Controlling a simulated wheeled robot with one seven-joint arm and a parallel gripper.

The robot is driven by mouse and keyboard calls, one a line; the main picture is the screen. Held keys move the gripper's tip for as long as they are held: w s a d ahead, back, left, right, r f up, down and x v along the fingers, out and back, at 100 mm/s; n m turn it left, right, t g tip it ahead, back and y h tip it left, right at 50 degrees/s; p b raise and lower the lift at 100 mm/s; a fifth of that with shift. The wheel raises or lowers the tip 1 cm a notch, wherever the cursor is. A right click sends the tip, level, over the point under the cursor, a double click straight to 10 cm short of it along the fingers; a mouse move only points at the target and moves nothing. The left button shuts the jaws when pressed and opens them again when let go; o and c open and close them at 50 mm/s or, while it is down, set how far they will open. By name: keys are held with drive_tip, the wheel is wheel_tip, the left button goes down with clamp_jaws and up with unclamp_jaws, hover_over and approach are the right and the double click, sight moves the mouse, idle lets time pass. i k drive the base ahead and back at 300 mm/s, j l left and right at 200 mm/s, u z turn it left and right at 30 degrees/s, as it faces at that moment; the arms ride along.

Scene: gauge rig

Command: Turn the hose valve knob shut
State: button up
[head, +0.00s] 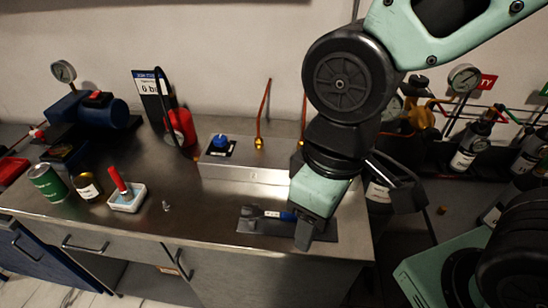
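A blue knob (220,141) sits on a black plate on top of a low metal box (247,175) at the back of the bench. I cannot tell for sure that it is the hose valve knob, or how far it is turned. Orange-red hoses (264,108) rise from brass fittings on the same box. My gripper (304,234) points down over the front right of the bench, right of and nearer than the blue knob, and apart from it. Its fingers are seen edge-on, so the opening does not show. My arm hides the right end of the box.
A dark plate (258,225) with a blue-handled tool (280,215) lies under my gripper. Left stand a small tray (128,200) with a red-handled item, a green can (47,182) and a jar (87,186). A red container (181,127) stands left of the box.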

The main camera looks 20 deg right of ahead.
sight(220, 142)
drive_tip(key=i+j+z, duration=0.1)
drive_tip(key=j, duration=0.5)
drive_tip(key=i+j+z, duration=0.15)
drive_tip(key=j, duration=0.5)
drive_tip(key=k, duration=0.05)
